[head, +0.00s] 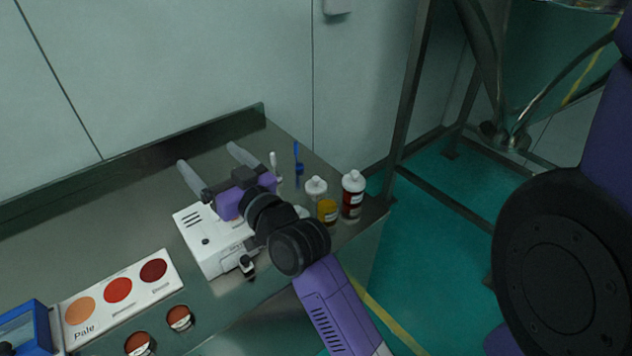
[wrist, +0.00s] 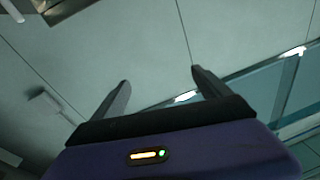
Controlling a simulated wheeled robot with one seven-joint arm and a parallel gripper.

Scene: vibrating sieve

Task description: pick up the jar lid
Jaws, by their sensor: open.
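My gripper (head: 206,154) is open and empty, raised over the back of the steel bench with its fingers toward the wall. In the wrist view, the two fingers (wrist: 160,78) stand wide apart with only wall and floor beyond them. A small pale piece (head: 302,212) shows beside my wrist, left of a jar with yellow contents (head: 327,211). It may be the jar lid, but my arm partly hides it and I cannot tell. A bottle with a white cap (head: 316,186) stands behind the jar.
A white-capped dark red bottle (head: 352,197) stands near the bench's right end. A white boxy device (head: 210,246) sits under my arm. A colour card (head: 118,291) and two small red-brown samples (head: 179,318) lie front left. The bench (head: 130,210) is clear at back left.

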